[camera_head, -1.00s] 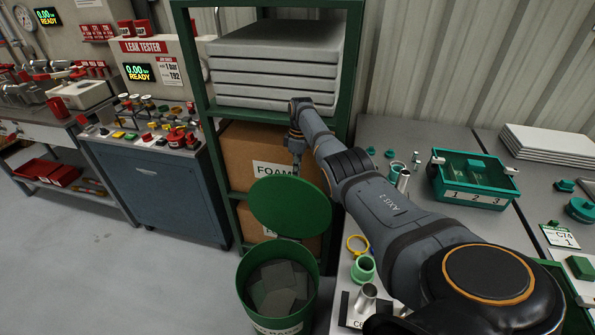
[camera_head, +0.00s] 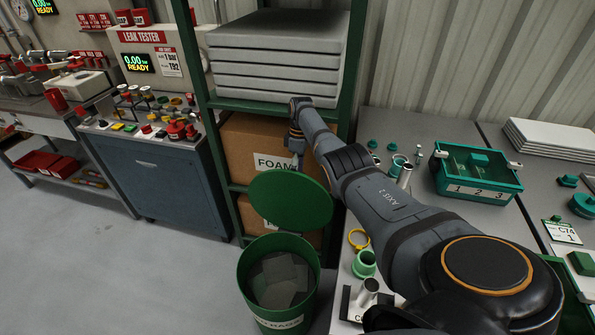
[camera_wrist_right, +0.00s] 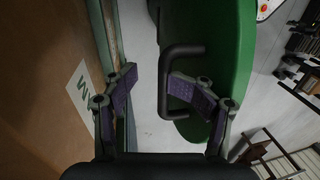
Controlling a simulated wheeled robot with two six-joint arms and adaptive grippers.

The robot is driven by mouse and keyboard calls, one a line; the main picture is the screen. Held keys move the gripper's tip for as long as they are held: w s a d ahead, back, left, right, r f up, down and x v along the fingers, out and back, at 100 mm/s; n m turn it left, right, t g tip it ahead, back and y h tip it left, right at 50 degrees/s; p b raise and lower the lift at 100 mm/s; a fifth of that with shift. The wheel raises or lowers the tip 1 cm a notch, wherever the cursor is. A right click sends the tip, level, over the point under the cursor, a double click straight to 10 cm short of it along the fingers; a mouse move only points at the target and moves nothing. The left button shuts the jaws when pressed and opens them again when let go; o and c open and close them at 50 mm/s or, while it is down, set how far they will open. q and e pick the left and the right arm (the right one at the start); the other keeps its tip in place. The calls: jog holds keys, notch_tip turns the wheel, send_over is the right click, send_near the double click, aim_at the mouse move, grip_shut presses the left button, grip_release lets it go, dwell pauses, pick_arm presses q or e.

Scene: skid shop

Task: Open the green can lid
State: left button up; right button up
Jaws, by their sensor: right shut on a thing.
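The green can (camera_head: 258,297) stands on the floor at the lower middle of the head view, with grey pieces inside. Its round green lid (camera_head: 290,200) is up, steeply tilted above the can's back rim, so the can's mouth is open. My right gripper (camera_head: 298,160) is at the lid's upper edge, its fingertips partly hidden. In the wrist view the lid (camera_wrist_right: 222,60) shows its outer face with a black bar handle (camera_wrist_right: 163,85). My right gripper (camera_wrist_right: 152,80) has its fingers either side of the handle's bar and is shut on it. My left gripper is out of view.
A green shelf rack (camera_head: 187,50) with a cardboard box (camera_head: 235,150) stands right behind the lid. A workbench (camera_head: 420,225) with small parts and a green tray (camera_head: 475,190) is on the right. A blue-grey cabinet (camera_head: 165,180) is on the left. Floor left of the can is clear.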

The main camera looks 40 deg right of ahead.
jog(key=shift+s+f, duration=0.2)
jog(key=shift+f, duration=0.3)
notch_tip(320, 180, up, 13)
jog(key=w+d, duration=0.1)
jog(key=d, duration=0.1)
jog(key=shift+w+f, duration=0.2)
jog(key=shift+w, duration=0.15)
jog(key=shift+r, duration=0.1)
